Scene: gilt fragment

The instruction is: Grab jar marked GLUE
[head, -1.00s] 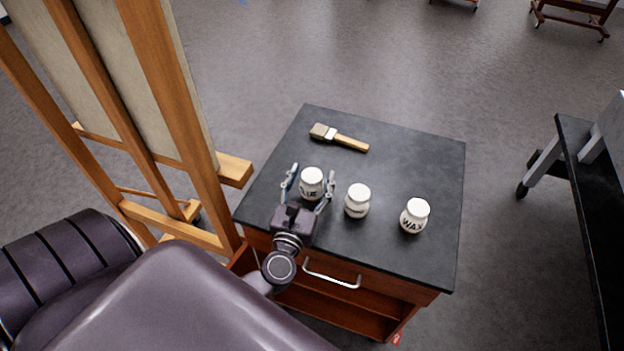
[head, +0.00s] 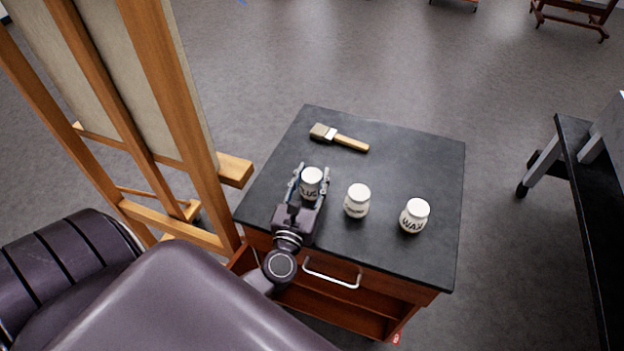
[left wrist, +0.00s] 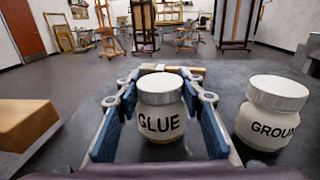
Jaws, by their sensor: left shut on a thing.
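The white jar marked GLUE (head: 311,182) stands upright on the dark top of the small cabinet (head: 420,165), near its left side. My left gripper (head: 312,180) is shut on it, with one finger on each side. In the left wrist view the GLUE jar (left wrist: 160,108) sits between the blue-padded fingers (left wrist: 160,115), its label facing me. My right gripper is not in view.
A jar whose label begins GROUN (left wrist: 272,115) stands close on the right; it also shows in the head view (head: 357,201). A WAX jar (head: 414,216) is farther right. A brush (head: 340,138) lies behind. A wooden easel (head: 170,110) stands left of the cabinet.

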